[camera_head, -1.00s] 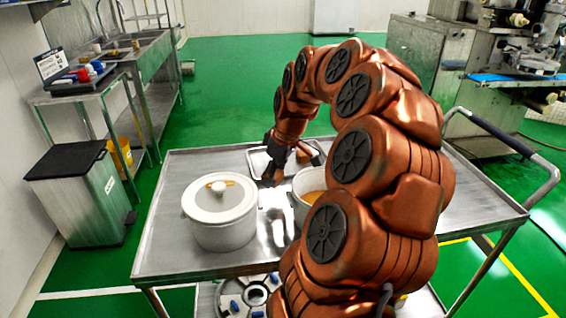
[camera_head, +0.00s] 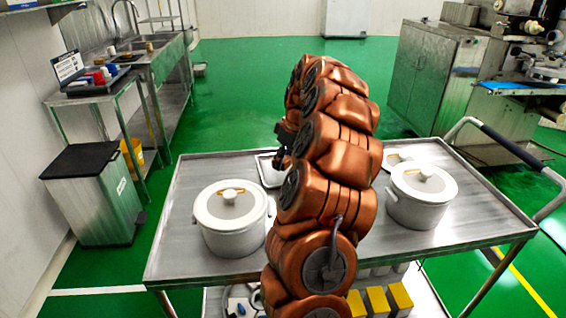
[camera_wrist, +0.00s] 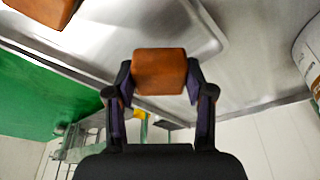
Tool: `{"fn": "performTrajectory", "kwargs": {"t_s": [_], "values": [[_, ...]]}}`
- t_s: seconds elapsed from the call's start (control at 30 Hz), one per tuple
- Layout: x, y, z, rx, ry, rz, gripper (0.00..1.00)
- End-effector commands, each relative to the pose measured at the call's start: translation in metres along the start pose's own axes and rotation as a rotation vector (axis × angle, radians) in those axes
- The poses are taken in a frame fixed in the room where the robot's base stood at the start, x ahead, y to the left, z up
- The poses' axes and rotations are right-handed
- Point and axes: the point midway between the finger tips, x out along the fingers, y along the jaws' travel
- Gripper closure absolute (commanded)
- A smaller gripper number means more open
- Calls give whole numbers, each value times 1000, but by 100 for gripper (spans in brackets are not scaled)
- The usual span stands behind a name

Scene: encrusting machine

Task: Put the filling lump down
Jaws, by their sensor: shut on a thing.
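The filling lump (camera_wrist: 159,66) is an orange-brown block with rounded edges. My gripper (camera_wrist: 158,84) is shut on it, one finger on each side, in the wrist view. Behind the lump are the metal tray (camera_wrist: 207,30) with a raised rim and the cart edge. I cannot tell how high the lump is above them. In the head view the tray (camera_head: 266,174) is at the cart's far side, partly hidden by my arm. My gripper is mostly hidden there and the lump is not visible.
A lidded white pot (camera_head: 230,242) stands on the cart (camera_head: 180,255) at left, and another lidded pot (camera_head: 418,212) at right. A white pot (camera_wrist: 310,45) is at the wrist view's right edge. The cart top right of the right pot is clear.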

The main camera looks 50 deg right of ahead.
Motion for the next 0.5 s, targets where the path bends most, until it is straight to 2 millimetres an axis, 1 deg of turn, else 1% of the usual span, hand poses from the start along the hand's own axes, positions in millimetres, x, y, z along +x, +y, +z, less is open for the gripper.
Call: {"fn": "performTrajectory", "kwargs": {"t_s": [0.03, 0.2, 0.5], "values": [[1, 6, -3, 1, -1, 1, 84], [4, 17, -10, 1, 1, 1, 84], [6, 23, -13, 0, 1, 2, 84]]}}
